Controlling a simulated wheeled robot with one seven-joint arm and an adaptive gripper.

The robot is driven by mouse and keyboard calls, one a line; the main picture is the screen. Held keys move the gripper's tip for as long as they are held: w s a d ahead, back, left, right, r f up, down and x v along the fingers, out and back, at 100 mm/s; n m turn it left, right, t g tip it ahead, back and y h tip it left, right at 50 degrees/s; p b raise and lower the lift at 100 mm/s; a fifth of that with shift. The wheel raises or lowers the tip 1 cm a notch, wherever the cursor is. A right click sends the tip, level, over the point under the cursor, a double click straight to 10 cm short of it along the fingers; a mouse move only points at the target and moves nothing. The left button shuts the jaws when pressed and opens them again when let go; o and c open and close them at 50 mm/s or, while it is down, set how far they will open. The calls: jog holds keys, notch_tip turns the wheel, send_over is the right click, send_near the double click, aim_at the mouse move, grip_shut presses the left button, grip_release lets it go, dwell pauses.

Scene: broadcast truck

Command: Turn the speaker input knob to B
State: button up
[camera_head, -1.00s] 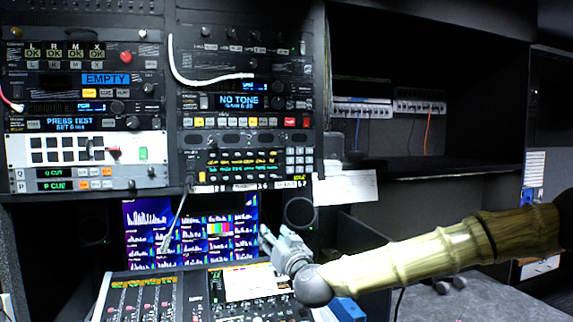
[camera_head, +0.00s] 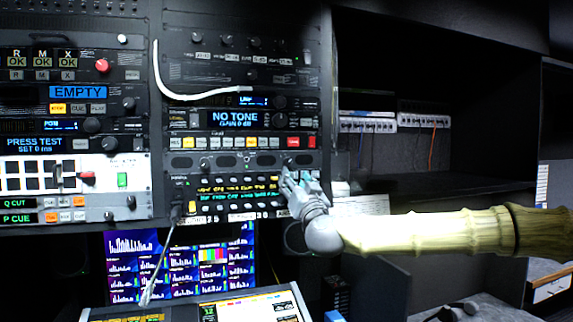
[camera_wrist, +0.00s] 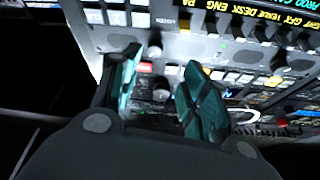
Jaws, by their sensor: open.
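My gripper (camera_head: 292,178) is raised in front of the right end of the rack's lower panels in the head view. A small dark knob (camera_head: 290,162) shows just above its fingertips, on a panel with dark oval grilles (camera_head: 222,161). In the wrist view my gripper (camera_wrist: 162,90) is open, its two teal-padded fingers spread apart. A round knob (camera_wrist: 160,95) shows in the gap between them; whether a finger touches it I cannot tell. The knob's label and its B mark are too small to read, so I cannot confirm which knob is the speaker input.
Rack panels with buttons and displays (camera_head: 235,119) surround the knob. A white cable (camera_head: 200,94) loops above, and a grey cable (camera_head: 160,262) hangs at the left. Monitors (camera_head: 180,262) and a mixing desk (camera_head: 250,308) are below. A dark shelf recess (camera_head: 440,165) lies to the right.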

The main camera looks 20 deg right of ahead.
aim_at(288, 163)
jog(key=p+x, duration=0.1)
jog(key=x, duration=0.1)
jog(key=p+x, duration=0.1)
jog(key=x, duration=0.2)
jog(key=d+p+x, duration=0.1)
jog(key=x, duration=0.1)
jog(key=shift+w+r+p, duration=0.1)
jog(key=shift+r+p, duration=0.05)
jog(key=shift+p, duration=0.2)
jog(key=shift+w+r, duration=0.15)
jog(key=shift+w, duration=0.2)
jog(key=shift+w+p, duration=0.4)
jog(key=shift+w, duration=0.25)
jog(key=shift+r, duration=0.1)
grip_shut()
